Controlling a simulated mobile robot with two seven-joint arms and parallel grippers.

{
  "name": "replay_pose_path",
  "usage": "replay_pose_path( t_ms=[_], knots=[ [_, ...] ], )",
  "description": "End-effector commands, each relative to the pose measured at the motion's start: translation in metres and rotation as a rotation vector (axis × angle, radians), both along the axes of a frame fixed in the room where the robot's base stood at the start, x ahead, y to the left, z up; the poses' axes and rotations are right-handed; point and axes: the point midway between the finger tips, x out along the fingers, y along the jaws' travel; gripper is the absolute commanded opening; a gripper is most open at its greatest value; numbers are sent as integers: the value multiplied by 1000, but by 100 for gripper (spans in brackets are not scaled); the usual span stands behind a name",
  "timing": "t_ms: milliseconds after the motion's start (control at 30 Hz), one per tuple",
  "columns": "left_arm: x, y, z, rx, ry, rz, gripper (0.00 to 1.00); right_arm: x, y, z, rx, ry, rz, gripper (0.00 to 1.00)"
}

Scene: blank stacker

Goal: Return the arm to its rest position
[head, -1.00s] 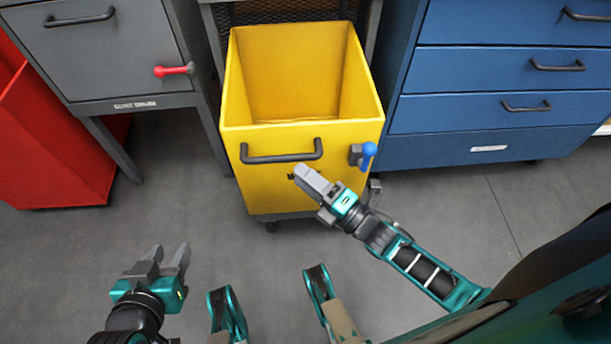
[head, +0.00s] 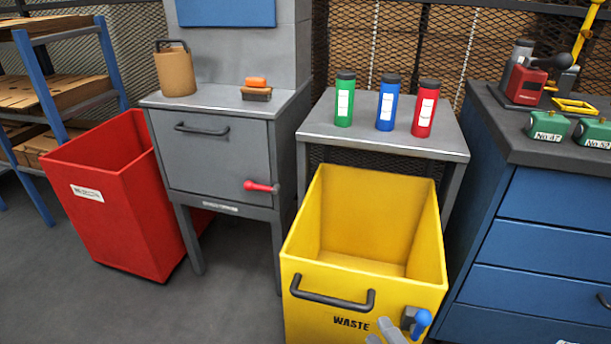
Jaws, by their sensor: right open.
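My right gripper (head: 386,333) shows only as grey fingertips at the bottom edge, in front of the yellow waste bin (head: 330,270), just left of the blue handle (head: 421,320) on its front. The fingers are open and I see nothing between them. The rest of the right arm is below the picture. My left gripper is not in view. The bin looks empty inside, with a dark bar handle (head: 333,303) across its front.
A red bin (head: 110,215) stands left of a grey cabinet (head: 220,160) with a red-knobbed handle (head: 262,187). Green (head: 345,100), blue (head: 388,103) and red (head: 426,110) canisters stand on a grey table (head: 450,150). Blue drawers (head: 550,240) are at right. Floor at lower left is clear.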

Motion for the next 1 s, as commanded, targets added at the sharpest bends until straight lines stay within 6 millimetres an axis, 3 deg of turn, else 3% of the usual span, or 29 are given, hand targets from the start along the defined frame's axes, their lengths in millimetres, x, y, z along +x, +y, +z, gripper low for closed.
replay_pose_path(
  t_ms=[200, 500, 533, 700, 1000],
  knots=[
    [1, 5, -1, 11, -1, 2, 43, -25, -2, 6, 487, 421, -196, 44],
    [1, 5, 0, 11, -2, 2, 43, -76, 3, 20, 1025, 860, -472, 44],
    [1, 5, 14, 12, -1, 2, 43, -77, 1, 32, 1028, 862, -479, 44],
    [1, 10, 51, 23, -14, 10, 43, -78, -6, 61, 1009, 846, -491, 44],
    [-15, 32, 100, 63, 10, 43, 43, -87, -22, 121, 991, 825, -523, 44]
  ],
)
